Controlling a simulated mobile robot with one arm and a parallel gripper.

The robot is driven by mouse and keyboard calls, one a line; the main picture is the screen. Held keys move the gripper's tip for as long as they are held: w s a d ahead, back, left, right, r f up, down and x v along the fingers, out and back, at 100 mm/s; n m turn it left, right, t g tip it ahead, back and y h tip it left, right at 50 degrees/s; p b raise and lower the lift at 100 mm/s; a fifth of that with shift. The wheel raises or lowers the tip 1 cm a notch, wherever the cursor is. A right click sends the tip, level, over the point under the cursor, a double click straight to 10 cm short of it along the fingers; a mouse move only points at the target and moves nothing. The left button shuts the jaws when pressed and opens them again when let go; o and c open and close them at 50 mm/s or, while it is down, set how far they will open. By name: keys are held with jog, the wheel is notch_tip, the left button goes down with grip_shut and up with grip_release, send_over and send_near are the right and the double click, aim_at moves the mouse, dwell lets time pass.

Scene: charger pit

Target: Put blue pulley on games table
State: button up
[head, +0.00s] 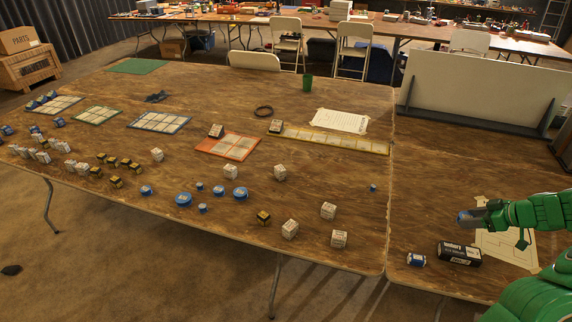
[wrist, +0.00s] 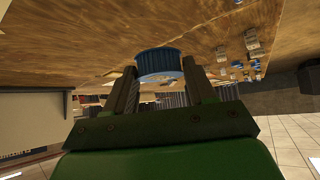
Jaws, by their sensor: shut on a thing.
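My gripper (head: 470,217) is at the right in the head view, above the right-hand wooden table section. It is shut on a blue pulley (head: 463,217), which also shows in the wrist view (wrist: 158,62) as a ribbed blue round piece between the two fingertips. In the wrist view, parts of its sides are hidden by the fingers. The large wooden table (head: 330,205) with game boards fills the middle and left of the head view. Other blue round pieces (head: 184,199) lie on its front half.
A dark box (head: 460,253) and a small blue-white piece (head: 417,260) lie below my gripper near the front edge, beside a paper sheet (head: 505,248). A low panel (head: 478,95) stands behind. Bare wood lies around the table's right part.

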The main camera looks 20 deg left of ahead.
jog(key=a+n+g+y, duration=0.1)
jog(key=a+n+g, duration=0.5)
jog(key=a, duration=3.3)
jog(key=s+a+n+g, duration=0.1)
jog(key=s+a+n, duration=0.1)
jog(key=s+a, duration=0.6)
jog(key=s+a+n+g+h, duration=0.1)
jog(key=s+a+n+g, duration=0.2)
jog(key=a, duration=0.9)
jog(key=s+a+n, duration=0.2)
jog(key=s+a, duration=0.5)
jog(key=a, duration=0.3)
send_over(227, 214)
jog(key=s+d, duration=0.1)
notch_tip(227, 214, down, 7)
jog(key=shift+s+d+f, duration=0.1)
jog(key=shift+d+f, duration=0.05)
jog(key=shift+f, duration=0.05)
jog(key=shift+w+a+f, duration=0.25)
jog(key=shift+f, duration=0.2)
jog(key=shift+w+a+f, duration=0.25)
jog(key=shift+f, duration=0.2)
